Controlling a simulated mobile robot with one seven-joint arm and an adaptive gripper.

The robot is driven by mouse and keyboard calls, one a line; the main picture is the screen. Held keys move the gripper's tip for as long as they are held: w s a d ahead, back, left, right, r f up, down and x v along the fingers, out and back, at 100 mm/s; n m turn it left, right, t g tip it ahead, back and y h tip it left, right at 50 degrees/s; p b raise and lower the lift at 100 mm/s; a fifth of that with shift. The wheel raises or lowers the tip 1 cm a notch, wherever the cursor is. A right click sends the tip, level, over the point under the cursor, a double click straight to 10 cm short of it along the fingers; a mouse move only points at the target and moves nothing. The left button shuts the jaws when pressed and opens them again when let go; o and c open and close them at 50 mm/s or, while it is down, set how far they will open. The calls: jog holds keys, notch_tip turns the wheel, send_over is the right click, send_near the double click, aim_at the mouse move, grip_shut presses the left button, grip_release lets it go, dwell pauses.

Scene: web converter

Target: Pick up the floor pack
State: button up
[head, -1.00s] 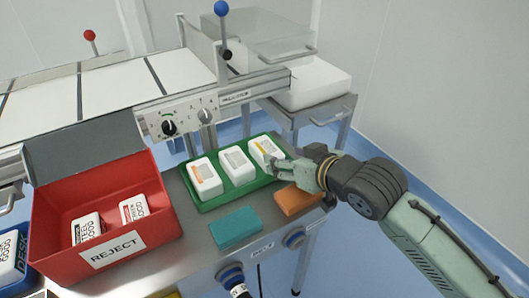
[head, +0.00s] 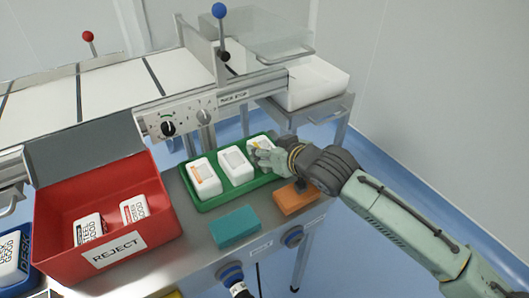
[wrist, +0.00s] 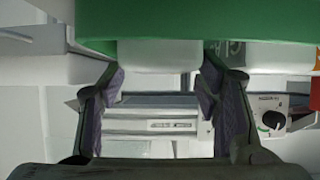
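Three white packs lie side by side in a green tray (head: 208,206). The left pack (head: 206,180) has an orange mark, the middle pack (head: 236,166) a grey panel, and the right pack (head: 256,141) a yellow mark. Their names are too small to read, so I cannot tell which is the floor pack. My gripper (head: 264,156) is at the right pack and partly covers it. In the wrist view my gripper (wrist: 161,85) is open, its fingers on either side of a white pack (wrist: 160,57), with narrow gaps; contact is not clear.
A red REJECT bin (head: 160,215) with two packs stands at left. A teal block (head: 234,227) and an orange block (head: 296,198) lie on the steel table in front of the tray. The conveyor (head: 110,90) with its control panel is behind.

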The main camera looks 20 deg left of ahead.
jog(key=c, duration=0.9)
jog(key=shift+c, duration=0.2)
